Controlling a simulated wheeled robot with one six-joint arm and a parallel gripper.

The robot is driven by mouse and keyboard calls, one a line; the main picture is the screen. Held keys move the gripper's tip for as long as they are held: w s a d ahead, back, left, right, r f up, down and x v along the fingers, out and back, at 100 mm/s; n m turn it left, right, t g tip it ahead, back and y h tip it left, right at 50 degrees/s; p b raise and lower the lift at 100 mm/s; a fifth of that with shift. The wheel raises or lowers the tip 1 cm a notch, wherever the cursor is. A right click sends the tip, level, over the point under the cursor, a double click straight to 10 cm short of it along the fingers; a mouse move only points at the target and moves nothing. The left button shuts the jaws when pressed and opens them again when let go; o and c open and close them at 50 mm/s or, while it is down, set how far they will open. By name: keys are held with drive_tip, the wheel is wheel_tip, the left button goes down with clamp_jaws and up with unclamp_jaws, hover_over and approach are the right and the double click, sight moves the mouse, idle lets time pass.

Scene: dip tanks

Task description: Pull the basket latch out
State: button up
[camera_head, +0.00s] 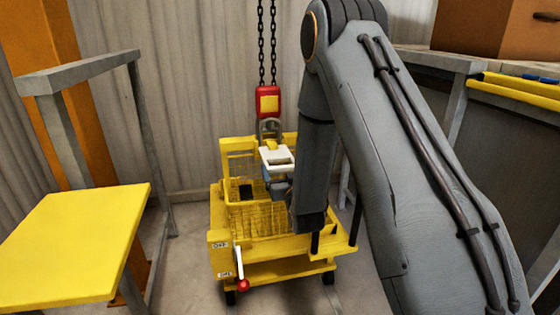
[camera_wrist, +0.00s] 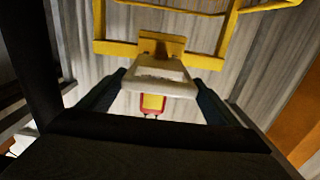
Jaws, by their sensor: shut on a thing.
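The yellow wire basket (camera_head: 258,216) sits on a yellow wheeled cart (camera_head: 285,272). A pale, off-white latch piece (camera_head: 277,155) is at the basket's upper frame, just below the hook. In the wrist view the latch piece (camera_wrist: 160,82) is between my two dark fingers, with a yellow bracket (camera_wrist: 160,45) of the basket frame right behind it. My gripper (camera_head: 278,172) is shut on the latch piece; it also shows in the wrist view (camera_wrist: 160,95). My arm hides the basket's right side. I cannot tell how far the latch is out.
A red hoist block (camera_head: 268,102) hangs on chains above the basket, its grey hook at the basket's top. A lever with a red knob (camera_head: 242,284) is on the cart's front. A yellow-topped stand (camera_head: 75,245) is at left, a bench with yellow bars (camera_head: 515,90) at right.

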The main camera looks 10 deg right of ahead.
drive_tip(key=shift+s, duration=1.2)
drive_tip(key=o, duration=1.4)
drive_tip(key=shift+o, duration=0.2)
drive_tip(key=shift+s, duration=0.1)
drive_tip(key=s, duration=0.7)
drive_tip(key=shift+s+p, duration=0.25)
drive_tip(key=shift+p, duration=0.15)
